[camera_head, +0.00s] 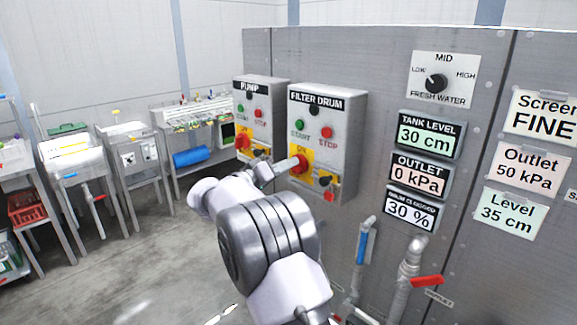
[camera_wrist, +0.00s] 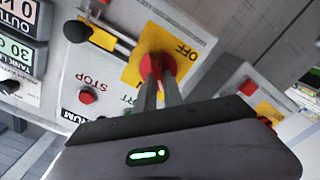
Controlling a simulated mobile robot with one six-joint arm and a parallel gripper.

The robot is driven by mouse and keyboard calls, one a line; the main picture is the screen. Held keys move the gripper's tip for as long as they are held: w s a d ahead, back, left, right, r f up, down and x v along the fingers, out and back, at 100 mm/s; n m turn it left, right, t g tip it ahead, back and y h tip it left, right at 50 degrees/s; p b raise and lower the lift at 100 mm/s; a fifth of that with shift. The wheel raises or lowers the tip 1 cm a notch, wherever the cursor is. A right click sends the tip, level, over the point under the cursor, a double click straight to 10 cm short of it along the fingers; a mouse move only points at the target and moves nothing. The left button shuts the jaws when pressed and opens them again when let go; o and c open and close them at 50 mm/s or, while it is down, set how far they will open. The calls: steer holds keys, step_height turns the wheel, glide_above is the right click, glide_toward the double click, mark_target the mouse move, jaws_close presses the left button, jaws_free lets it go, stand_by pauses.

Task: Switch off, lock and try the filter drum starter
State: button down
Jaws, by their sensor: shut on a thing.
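The filter drum starter (camera_head: 355,105) is a grey box on the panel, with a green START button (camera_head: 299,125) and a red STOP button (camera_head: 326,132). Its red rotary switch handle (camera_head: 301,162) sits on a yellow ON/OFF plate; OFF shows in the wrist view. My gripper (camera_wrist: 161,82) is shut on the red handle (camera_wrist: 169,65), and the fingers partly cover it. Which way the handle points is unclear. A dark round knob-like part (camera_head: 325,181) and a small red item (camera_head: 329,196) are at the box's lower right; I cannot tell whether the red item is a padlock.
A similar PUMP starter (camera_head: 250,90) stands close on the left. To the right are the fresh water dial (camera_head: 436,82) and displays for tank level (camera_head: 430,135) and outlet (camera_head: 420,174). Pipes with a blue (camera_head: 362,247) and a red handle (camera_head: 426,282) stand below.

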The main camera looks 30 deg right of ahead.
steer(key=shift+w+f+n+p, duration=0.15)
steer(key=shift+n+p, duration=0.7)
steer(key=shift+n, duration=1.4)
steer(key=shift+w+f+n+p, duration=0.2)
steer(key=shift+n+p, duration=0.65)
steer(key=shift+n, duration=1.4)
steer(key=shift+s+f, duration=0.1)
steer(key=shift+s, duration=0.1)
steer(key=c, duration=1.5)
jaws_free()
steer(key=shift+a, duration=0.1)
steer(key=p+v, duration=0.2)
steer(key=v, duration=1.5)
steer(key=shift+a, duration=0.15)
